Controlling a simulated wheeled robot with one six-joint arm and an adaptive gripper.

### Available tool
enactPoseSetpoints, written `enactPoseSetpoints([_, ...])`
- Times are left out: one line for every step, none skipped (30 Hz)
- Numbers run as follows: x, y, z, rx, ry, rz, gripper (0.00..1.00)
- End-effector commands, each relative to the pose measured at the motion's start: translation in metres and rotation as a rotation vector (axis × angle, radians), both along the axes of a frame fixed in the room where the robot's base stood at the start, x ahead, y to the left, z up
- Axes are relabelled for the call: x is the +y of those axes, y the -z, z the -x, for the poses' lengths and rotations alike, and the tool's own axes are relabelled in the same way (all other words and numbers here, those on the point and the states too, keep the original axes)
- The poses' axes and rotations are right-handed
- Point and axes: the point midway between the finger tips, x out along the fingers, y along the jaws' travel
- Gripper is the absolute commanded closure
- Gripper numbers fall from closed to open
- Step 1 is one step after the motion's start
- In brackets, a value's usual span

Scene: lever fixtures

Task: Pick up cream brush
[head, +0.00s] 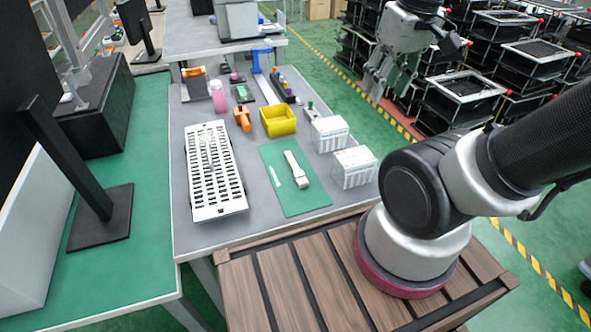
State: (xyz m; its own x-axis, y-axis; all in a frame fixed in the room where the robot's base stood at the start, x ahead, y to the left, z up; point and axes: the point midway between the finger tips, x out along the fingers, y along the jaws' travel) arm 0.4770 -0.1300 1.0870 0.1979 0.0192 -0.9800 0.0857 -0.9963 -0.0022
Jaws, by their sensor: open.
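The cream brush (297,168) lies flat on a green mat (305,202) on the grey table, toward its front right. It is a pale, elongated piece with a darker strip near its lower end. A thin whitish item (273,177) lies on the mat to its left, apart from it. My gripper (377,92) hangs at the upper right, off the table's right side and well away from the brush. It is open, and nothing shows between its fingers.
A white slotted tray (193,178) lies left of the mat. Two white boxes (354,168) (329,134) stand right of it. A yellow bin (278,121) and an orange tool (243,119) are behind. Black racks (461,97) stand beyond the table's right.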

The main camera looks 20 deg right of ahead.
Motion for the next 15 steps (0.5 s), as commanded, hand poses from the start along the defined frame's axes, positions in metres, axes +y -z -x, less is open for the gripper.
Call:
enactPoseSetpoints([0.008, 0.015, -0.008, 0.077, -0.031, 0.008, 0.57])
enactPoseSetpoints([0.012, 0.023, -0.013, 0.112, -0.047, 0.013, 0.57])
enactPoseSetpoints([0.018, 0.034, -0.021, 0.156, -0.068, 0.019, 0.57])
enactPoseSetpoints([0.023, 0.042, -0.027, 0.185, -0.08, 0.024, 0.57])
enactPoseSetpoints([0.028, 0.051, -0.033, 0.212, -0.091, 0.029, 0.57])
enactPoseSetpoints([0.034, 0.063, -0.041, 0.247, -0.104, 0.036, 0.57])
enactPoseSetpoints([0.04, 0.073, -0.048, 0.267, -0.11, 0.041, 0.57])
enactPoseSetpoints([0.045, 0.083, -0.054, 0.29, -0.116, 0.046, 0.57])
enactPoseSetpoints([0.052, 0.098, -0.062, 0.315, -0.121, 0.054, 0.57])
enactPoseSetpoints([0.058, 0.109, -0.068, 0.332, -0.124, 0.059, 0.57])
enactPoseSetpoints([0.064, 0.121, -0.074, 0.348, -0.124, 0.065, 0.57])
enactPoseSetpoints([0.071, 0.137, -0.082, 0.365, -0.124, 0.072, 0.57])
enactPoseSetpoints([0.077, 0.148, -0.087, 0.374, -0.121, 0.076, 0.57])
enactPoseSetpoints([0.082, 0.16, -0.092, 0.381, -0.117, 0.081, 0.57])
enactPoseSetpoints([0.089, 0.175, -0.099, 0.386, -0.109, 0.085, 0.57])
